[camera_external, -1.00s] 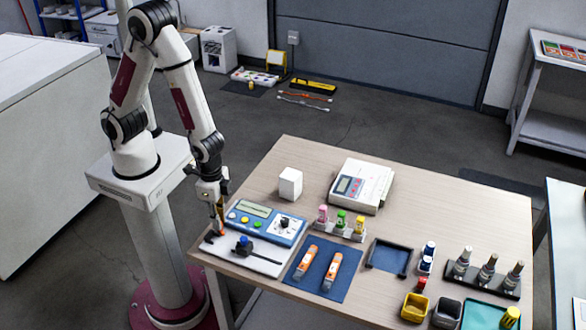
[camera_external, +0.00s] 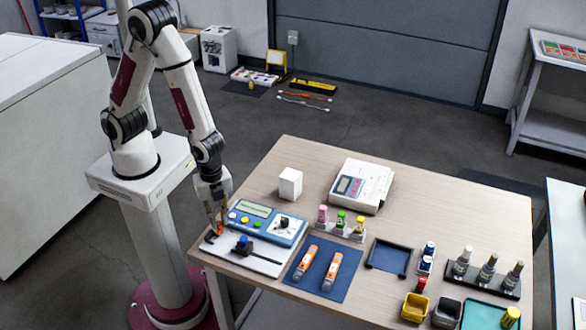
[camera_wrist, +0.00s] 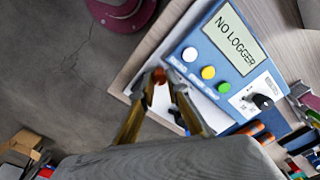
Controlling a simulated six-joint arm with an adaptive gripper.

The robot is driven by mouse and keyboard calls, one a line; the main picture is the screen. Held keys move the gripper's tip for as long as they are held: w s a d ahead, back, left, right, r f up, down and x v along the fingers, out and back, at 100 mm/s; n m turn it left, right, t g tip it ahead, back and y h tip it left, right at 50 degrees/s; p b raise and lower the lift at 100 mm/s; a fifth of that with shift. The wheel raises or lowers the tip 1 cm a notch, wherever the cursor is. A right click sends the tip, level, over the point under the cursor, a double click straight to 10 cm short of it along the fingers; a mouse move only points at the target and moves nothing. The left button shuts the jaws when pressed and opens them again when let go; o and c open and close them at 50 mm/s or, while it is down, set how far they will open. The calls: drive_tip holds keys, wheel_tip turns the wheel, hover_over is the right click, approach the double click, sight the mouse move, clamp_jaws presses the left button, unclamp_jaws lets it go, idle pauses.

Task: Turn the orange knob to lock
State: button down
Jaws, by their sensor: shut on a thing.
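The orange knob (camera_wrist: 158,75) shows as a small orange-red top at my fingertips in the wrist view. My gripper (camera_external: 219,228) points down at the left corner of a white plate (camera_external: 262,262), shut on the knob. In the wrist view the fingers of my gripper (camera_wrist: 165,80) converge on the knob and hide part of it. A black part (camera_external: 210,237) shows beside the fingertips. I cannot read the knob's exact angle or any lock mark.
A blue device (camera_external: 272,227) with a "NO LOGGER" screen (camera_wrist: 231,37), coloured buttons and a black dial (camera_wrist: 262,102) stands close by. A blue knob (camera_external: 243,241) stands on the plate. A blue mat (camera_external: 321,285) holds two orange-and-white items. The table's left edge is near.

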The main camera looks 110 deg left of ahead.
sight(219, 222)
drive_tip(key=shift+m, duration=0.6)
drive_tip(key=c, duration=2)
unclamp_jaws()
drive_tip(key=shift+o, duration=0.2)
drive_tip(key=shift+r, duration=0.15)
wheel_tip(219, 222, up, 12)
drive_tip(key=shift+s, duration=0.1)
